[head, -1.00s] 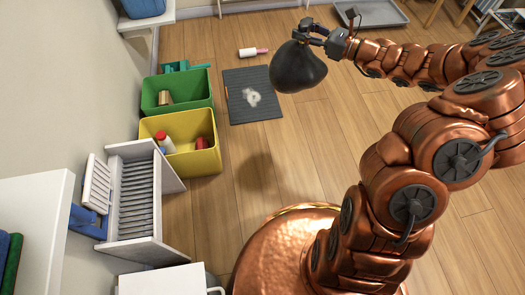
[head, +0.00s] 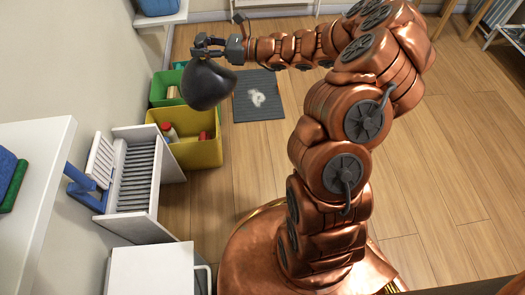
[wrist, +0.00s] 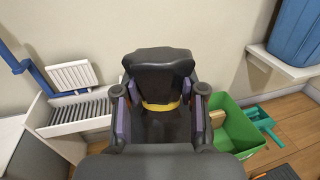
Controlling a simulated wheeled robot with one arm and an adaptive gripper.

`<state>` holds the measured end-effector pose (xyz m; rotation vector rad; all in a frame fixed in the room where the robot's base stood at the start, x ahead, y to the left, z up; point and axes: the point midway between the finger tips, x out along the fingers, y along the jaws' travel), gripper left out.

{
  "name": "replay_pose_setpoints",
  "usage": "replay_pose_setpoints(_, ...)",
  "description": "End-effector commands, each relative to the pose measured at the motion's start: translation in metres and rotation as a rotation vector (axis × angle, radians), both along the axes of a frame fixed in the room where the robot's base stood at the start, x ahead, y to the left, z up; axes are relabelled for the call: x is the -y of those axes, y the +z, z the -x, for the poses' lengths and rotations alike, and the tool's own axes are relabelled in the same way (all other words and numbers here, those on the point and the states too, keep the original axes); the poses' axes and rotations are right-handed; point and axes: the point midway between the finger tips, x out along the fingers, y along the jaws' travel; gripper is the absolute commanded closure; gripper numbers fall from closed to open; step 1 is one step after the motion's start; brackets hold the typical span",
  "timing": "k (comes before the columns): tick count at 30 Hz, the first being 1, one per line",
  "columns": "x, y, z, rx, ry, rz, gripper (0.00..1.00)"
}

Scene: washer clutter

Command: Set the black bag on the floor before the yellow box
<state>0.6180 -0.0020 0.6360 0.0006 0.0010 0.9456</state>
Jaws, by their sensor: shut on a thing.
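The black bag (head: 208,84) hangs from my gripper (head: 210,43) in the head view, held up in the air. In that view it covers part of the green box and the back corner of the yellow box. The yellow box (head: 200,153) stands on the floor below and holds a red-capped bottle and a red item. In the wrist view my gripper (wrist: 160,100) is shut on the black bag (wrist: 158,58), and a thin strip of yellow shows between the fingers. The floor right of the yellow box is bare.
The green box (head: 163,90) stands behind the yellow one. A dark grey mat (head: 262,112) with a white patch lies right of them. A white slatted rack (head: 134,178) stands in front of the yellow box by the wall. Open wooden floor (head: 440,150) lies to the right.

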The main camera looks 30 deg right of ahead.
Motion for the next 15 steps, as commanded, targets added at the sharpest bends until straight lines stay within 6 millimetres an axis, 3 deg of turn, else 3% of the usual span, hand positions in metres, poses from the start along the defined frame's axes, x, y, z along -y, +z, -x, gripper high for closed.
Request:
replay_pose_setpoints(5, 0.022, -0.017, -0.002, -0.001, -0.022, -0.001, 1.00)
replay_pose_setpoints(15, 0.086, -0.076, 0.002, -0.002, -0.070, -0.001, 1.00)
